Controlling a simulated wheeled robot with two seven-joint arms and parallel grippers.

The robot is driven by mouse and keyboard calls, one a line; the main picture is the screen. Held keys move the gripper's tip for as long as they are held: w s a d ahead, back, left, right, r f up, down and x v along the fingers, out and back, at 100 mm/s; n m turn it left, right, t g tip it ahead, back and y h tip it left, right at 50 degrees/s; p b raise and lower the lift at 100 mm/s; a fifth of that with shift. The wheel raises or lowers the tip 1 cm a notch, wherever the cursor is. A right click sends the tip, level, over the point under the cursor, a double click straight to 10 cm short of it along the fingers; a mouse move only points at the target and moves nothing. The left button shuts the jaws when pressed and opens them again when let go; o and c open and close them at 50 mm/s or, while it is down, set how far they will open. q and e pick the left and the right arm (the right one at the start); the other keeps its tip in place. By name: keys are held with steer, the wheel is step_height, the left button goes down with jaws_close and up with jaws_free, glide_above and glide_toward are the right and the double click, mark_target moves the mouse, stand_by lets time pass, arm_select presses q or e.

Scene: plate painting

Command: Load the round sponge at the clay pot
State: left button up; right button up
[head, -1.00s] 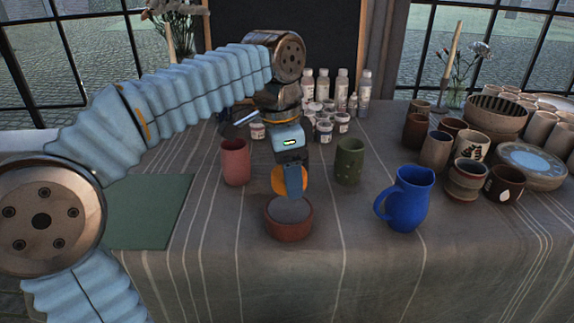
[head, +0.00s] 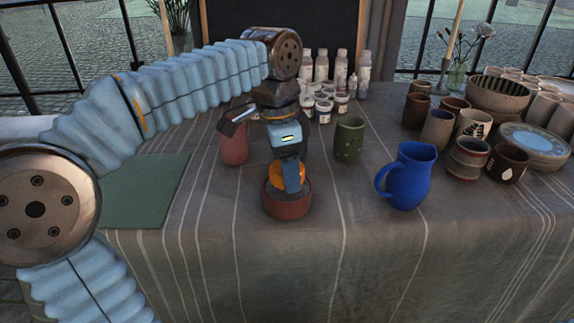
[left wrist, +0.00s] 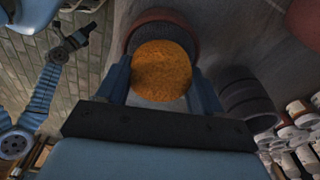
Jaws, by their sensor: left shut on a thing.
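The round orange sponge (head: 274,178) is held between the fingers of my left gripper (head: 290,182). It also shows in the left wrist view (left wrist: 162,70), between both fingers. The reddish-brown clay pot (head: 287,207) stands on the table directly below. The gripper's fingertips and the sponge's lower part are down at the pot's mouth, partly hidden by its rim. Whether the sponge touches the pot's inside cannot be seen. The pot's rim also shows behind the sponge in the left wrist view (left wrist: 150,17). My right gripper (left wrist: 74,42) appears small and dark at upper left there, its jaws unclear.
A pink-red mug (head: 233,148) stands left of the pot and a green mug (head: 348,140) to the right. A blue pitcher (head: 408,178) is further right. Paint bottles (head: 321,66) stand behind. Several brown cups and bowls crowd the right. A green mat (head: 148,190) lies left.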

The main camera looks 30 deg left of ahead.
arm_select(q)
steer(key=shift+f+b, duration=0.35)
steer(key=shift+f, duration=0.15)
stand_by(0.5)
steer(key=shift+f, duration=0.1)
stand_by(0.9)
step_height(320, 180, up, 3)
steer(key=p, duration=0.3)
steer(key=shift+r, duration=2.1)
